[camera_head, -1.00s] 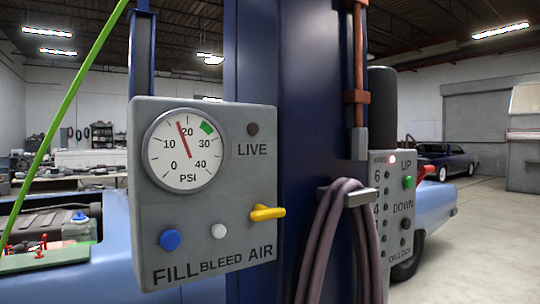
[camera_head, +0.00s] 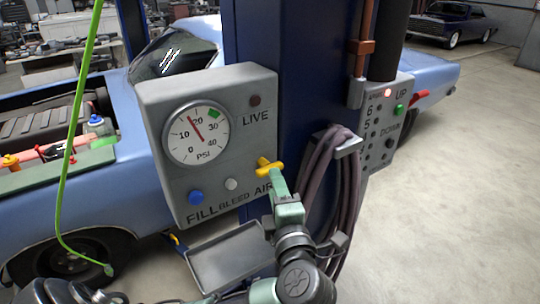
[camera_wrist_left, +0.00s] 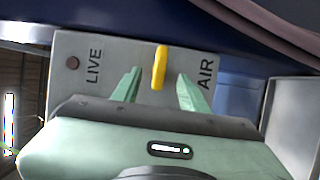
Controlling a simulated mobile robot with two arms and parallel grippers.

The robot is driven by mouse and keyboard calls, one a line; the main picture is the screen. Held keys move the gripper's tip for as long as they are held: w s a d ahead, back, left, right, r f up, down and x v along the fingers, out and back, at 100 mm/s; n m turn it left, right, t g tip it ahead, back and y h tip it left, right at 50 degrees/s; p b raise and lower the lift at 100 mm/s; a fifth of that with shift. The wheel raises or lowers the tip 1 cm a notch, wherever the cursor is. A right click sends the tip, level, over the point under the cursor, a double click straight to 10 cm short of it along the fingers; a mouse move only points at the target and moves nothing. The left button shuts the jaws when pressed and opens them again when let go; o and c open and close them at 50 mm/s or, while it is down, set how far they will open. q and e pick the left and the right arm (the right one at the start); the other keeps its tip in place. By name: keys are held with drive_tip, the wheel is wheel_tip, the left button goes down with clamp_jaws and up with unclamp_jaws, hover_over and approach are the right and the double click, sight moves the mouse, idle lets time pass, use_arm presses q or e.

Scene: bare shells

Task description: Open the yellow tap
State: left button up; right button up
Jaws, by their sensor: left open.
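The yellow tap (camera_head: 268,167) sits on the right side of the grey control box (camera_head: 215,95), above the word AIR. Its handle lies roughly crosswise in the head view. My left gripper (camera_head: 279,183) is right in front of the tap, reaching up from below. In the left wrist view the tap (camera_wrist_left: 159,68) shows between the two open green fingers (camera_wrist_left: 159,88), with a gap on either side. I cannot tell how far the fingertips are from the panel. The fingers partly hide the tap and the word AIR in the head view. My right gripper is not in view.
The gauge (camera_head: 196,133) needle stands just below 20. Blue (camera_head: 195,197) and white (camera_head: 231,184) buttons lie left of the tap. A coiled hose (camera_head: 335,190) hangs close on the right of my gripper. A grey tray (camera_head: 230,258) is below the box.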

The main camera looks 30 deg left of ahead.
sight(270, 166)
use_arm(q)
drive_tip(key=p+x, duration=0.2)
drive_tip(key=x, duration=0.5)
drive_tip(key=shift+a, duration=0.1)
drive_tip(key=shift+f, duration=0.1)
clamp_jaws()
